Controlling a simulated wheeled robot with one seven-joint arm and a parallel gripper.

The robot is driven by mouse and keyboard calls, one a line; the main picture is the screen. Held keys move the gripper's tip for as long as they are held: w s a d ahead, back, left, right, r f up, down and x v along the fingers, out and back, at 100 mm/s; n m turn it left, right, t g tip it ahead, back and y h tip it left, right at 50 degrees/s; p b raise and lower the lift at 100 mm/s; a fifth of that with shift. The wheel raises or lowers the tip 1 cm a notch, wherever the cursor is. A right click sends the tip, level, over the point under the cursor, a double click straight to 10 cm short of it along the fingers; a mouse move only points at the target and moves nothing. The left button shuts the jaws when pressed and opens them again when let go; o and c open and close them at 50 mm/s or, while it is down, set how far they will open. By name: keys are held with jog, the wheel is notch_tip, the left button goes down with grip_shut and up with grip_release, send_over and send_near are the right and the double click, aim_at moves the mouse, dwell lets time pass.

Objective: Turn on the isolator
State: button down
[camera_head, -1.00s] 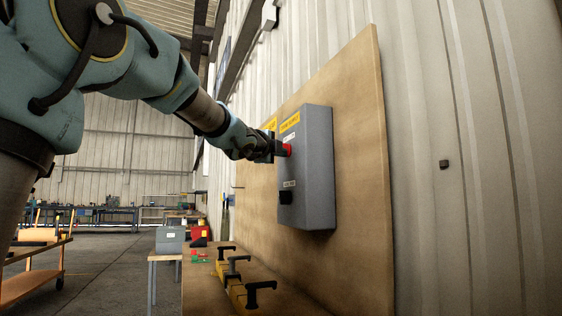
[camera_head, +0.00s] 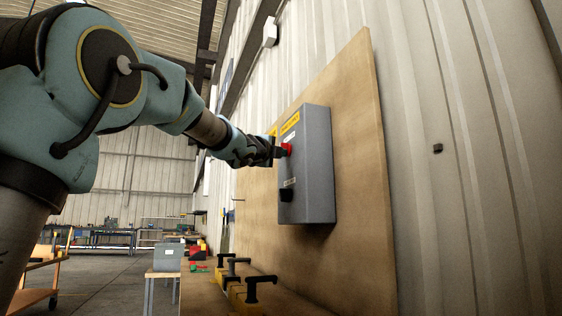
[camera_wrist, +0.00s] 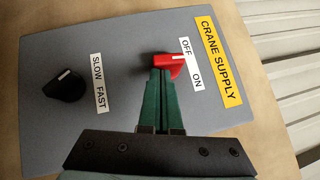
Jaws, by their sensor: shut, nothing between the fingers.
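The isolator is a red rotary knob (camera_wrist: 168,64) on a grey enclosure (camera_wrist: 125,38), beside a white OFF/ON label (camera_wrist: 191,66) and under a yellow "CRANE SUPPLY" label (camera_wrist: 218,62). Its white pointer line points toward the label, nearer OFF than ON. The knob also shows in the head view (camera_head: 287,149) on the front of the enclosure (camera_head: 312,180). My gripper (camera_wrist: 163,74) has its green fingers together, with nothing between them. The fingertips are at the knob's lower side in the wrist view; whether they touch it is unclear.
A black knob (camera_wrist: 65,86) with a SLOW/FAST label (camera_wrist: 98,82) sits on the same enclosure. The enclosure is on a wooden board (camera_head: 355,140) against a corrugated wall (camera_head: 450,200). Black-handled yellow items (camera_head: 238,288) stand below. A table with a grey box (camera_head: 168,257) is behind.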

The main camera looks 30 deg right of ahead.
jog(key=shift+w+f+m+h+b, duration=0.25)
jog(key=shift+m+h+b, duration=0.45)
jog(key=shift+b, duration=0.85)
jog(key=shift+f+b, duration=0.1)
jog(key=shift+b, duration=0.55)
jog(key=shift+f, duration=0.1)
